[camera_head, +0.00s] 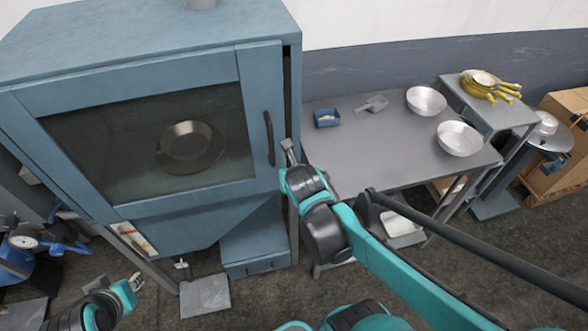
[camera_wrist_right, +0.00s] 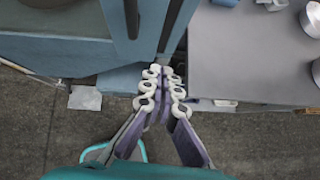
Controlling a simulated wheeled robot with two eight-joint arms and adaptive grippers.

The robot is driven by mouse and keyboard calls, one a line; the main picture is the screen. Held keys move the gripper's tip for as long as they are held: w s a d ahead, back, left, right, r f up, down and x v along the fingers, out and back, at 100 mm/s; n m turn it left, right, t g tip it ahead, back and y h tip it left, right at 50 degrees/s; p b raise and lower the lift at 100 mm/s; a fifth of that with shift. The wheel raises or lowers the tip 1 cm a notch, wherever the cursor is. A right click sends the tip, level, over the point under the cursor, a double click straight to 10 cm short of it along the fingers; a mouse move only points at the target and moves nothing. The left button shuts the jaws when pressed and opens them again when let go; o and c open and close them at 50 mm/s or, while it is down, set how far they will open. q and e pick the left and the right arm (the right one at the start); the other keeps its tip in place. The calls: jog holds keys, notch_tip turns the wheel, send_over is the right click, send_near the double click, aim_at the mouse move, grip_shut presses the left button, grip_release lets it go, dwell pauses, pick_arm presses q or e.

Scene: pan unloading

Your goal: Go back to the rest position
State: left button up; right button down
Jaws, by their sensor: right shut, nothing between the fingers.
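My right gripper (camera_head: 288,152) is beside the right edge of the blue oven (camera_head: 150,30), near its dark door handle (camera_head: 269,138) and apart from it as far as I can tell. In the right wrist view its fingers (camera_wrist_right: 163,72) are shut with nothing between them. The oven door is against the front, with a dark gap along its right edge; I cannot tell if it is slightly ajar. My left gripper (camera_head: 136,282) is low at the left, in front of the oven and clear of it; its finger opening is too small to read.
A round pan (camera_head: 189,143) shows through the oven glass. The grey table (camera_head: 350,158) at the right bears two silver pans (camera_head: 426,99) (camera_head: 459,138), a scoop (camera_head: 373,104) and a small blue tray (camera_head: 327,117). Floor shows below.

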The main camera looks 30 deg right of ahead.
jog(key=shift+s+a+r, duration=0.15)
jog(key=shift+r, duration=0.2)
jog(key=shift+s, duration=0.1)
jog(key=s+a+f+m+y+b, duration=0.1)
jog(key=s+a+f+m+b, duration=0.2)
jog(key=m, duration=1.2)
jog(key=s+a+f+m+g+y+b, duration=0.1)
jog(key=s+a+f+m+b, duration=0.3)
jog(key=f+m+b, duration=0.5)
jog(key=a+m+y, duration=0.1)
jog(key=a+m, duration=0.1)
jog(key=m, duration=0.5)
jog(key=shift+s+a+b, duration=0.2)
jog(key=shift+a+b, duration=0.2)
jog(key=shift+f, duration=0.15)
